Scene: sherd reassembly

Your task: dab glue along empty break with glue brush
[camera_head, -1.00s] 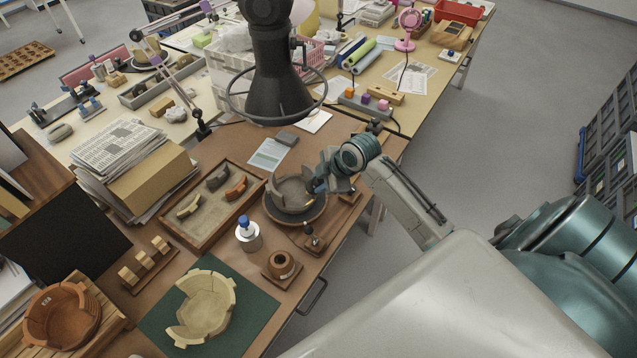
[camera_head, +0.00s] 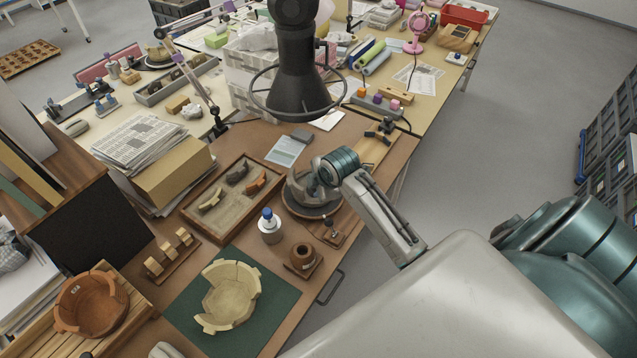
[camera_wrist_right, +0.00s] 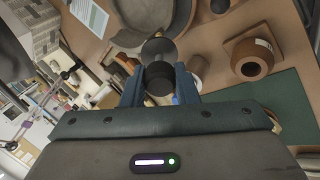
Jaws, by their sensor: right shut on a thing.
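A grey broken bowl (camera_head: 298,184) sits on a dark round turntable (camera_head: 318,210); its near side is partly hidden by my wrist. My right gripper (camera_head: 318,182) is over this bowl. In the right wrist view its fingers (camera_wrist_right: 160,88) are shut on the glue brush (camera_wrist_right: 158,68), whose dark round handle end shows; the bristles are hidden. The grey bowl's wall (camera_wrist_right: 145,14) lies beyond the brush there; contact cannot be told. A brown glue pot (camera_head: 303,255) stands nearer the front, also in the wrist view (camera_wrist_right: 248,62).
A tray (camera_head: 190,212) with several sherds lies left of the turntable. A blue-capped bottle (camera_head: 269,228) and a small wooden stand (camera_head: 330,233) are near. A cream bowl (camera_head: 230,295) sits on a green mat (camera_head: 268,318); a terracotta bowl (camera_head: 92,305) is at lower left.

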